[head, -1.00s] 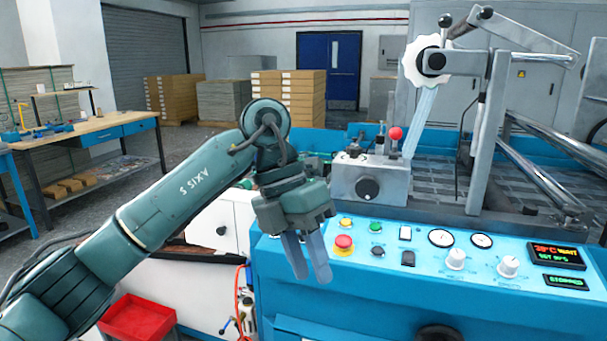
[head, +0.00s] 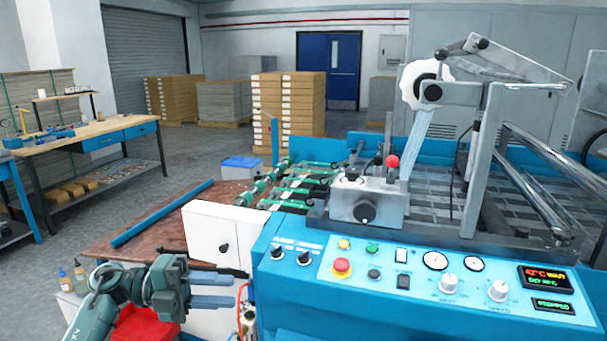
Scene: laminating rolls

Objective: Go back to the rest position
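My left gripper (head: 226,291) is low at the left in the head view, over the red bin (head: 150,329) and in front of the white cabinet front of the machine. Its two fingers point right, with a gap between them and nothing held. It is apart from the control panel (head: 400,272). The panel carries a red stop button (head: 342,266), gauges, white knobs and a lit display (head: 544,279). My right gripper is not in view.
The blue laminating machine (head: 290,315) fills the right side. A brown table (head: 165,232) with a blue bar lies behind my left arm. Small bottles (head: 72,276) stand beside the arm. A workbench (head: 100,127) stands at the far left, with open floor beyond.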

